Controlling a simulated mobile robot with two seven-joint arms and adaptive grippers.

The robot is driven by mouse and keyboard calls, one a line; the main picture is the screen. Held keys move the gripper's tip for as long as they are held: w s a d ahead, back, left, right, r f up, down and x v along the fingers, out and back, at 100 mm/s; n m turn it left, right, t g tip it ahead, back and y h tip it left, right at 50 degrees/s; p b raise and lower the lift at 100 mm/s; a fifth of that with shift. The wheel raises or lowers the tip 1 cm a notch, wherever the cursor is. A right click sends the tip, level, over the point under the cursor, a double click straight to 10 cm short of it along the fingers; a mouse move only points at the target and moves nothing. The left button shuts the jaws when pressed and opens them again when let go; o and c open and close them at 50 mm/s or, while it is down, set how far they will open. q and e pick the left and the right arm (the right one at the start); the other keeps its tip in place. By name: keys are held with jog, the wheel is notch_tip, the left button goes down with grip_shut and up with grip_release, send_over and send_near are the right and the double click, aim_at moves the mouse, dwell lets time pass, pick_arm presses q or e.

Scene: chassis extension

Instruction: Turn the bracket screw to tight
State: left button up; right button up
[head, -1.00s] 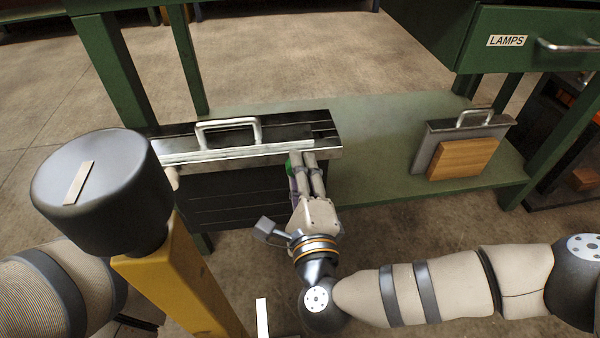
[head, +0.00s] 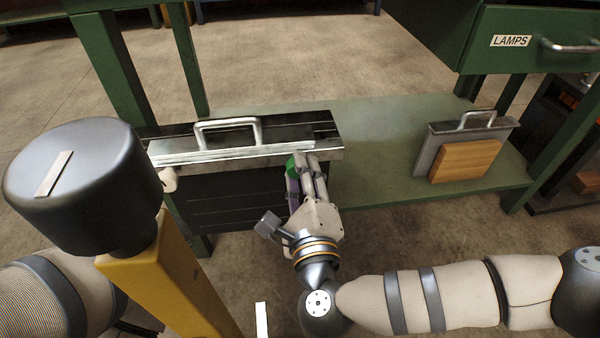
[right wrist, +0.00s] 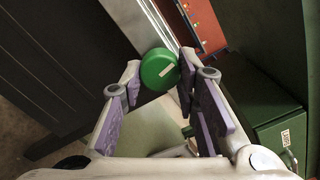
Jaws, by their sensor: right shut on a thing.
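The green round screw head (right wrist: 159,70), with a pale line on its face, shows in the right wrist view at the end of the metal rail. My right gripper (right wrist: 160,82) has its purple-padded fingers on both sides of it, shut on it. In the head view, my right gripper (head: 305,168) is at the right front of the dark case (head: 235,198), and only a green sliver of the screw (head: 291,168) shows. The case has a metal top rail (head: 240,153) and a handle (head: 228,124). My left gripper is not in view.
A large dark cylinder (head: 80,195) on a yellow post (head: 170,285) stands close at left. A grey plate with a wooden block (head: 464,161) sits on the green shelf (head: 380,150). A green LAMPS drawer (head: 530,45) overhangs at upper right. Bare shelf lies between plate and case.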

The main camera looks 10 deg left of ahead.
jog(key=o, duration=1.2)
jog(key=shift+c, duration=0.2)
jog(key=v, duration=1.2)
